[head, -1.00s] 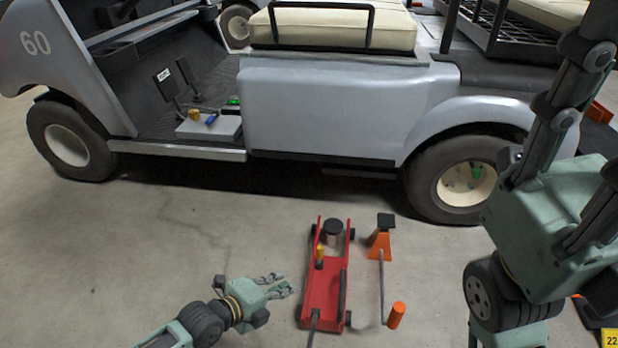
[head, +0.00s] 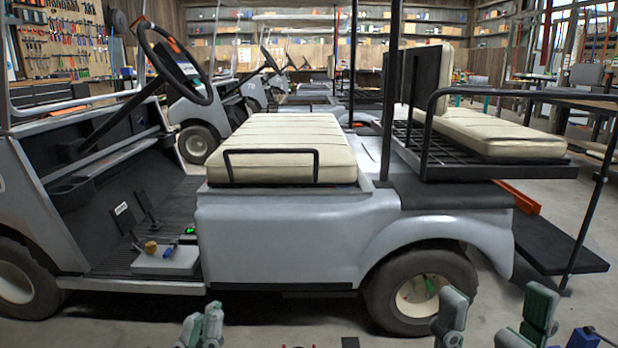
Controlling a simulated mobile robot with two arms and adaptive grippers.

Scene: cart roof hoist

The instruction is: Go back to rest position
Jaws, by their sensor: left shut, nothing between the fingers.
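My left gripper (head: 202,330) shows at the bottom edge, left of the middle, in the head view. Its fingers are close together with nothing between them; its palm is below the picture. My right gripper (head: 497,316) shows at the bottom right, pointing up. Its fingers stand wide apart and nothing is seen between them. Both grippers are in front of the grey cart (head: 280,235) and look clear of it. The cart's rear wheel (head: 420,292) is behind and left of the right gripper.
A grey box (head: 166,262) with small items sits on the cart floor. The cart's black rear step (head: 560,250) juts out at right. Only a dark top (head: 350,342) of something on the floor shows at the bottom edge. Other carts and shelves stand behind.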

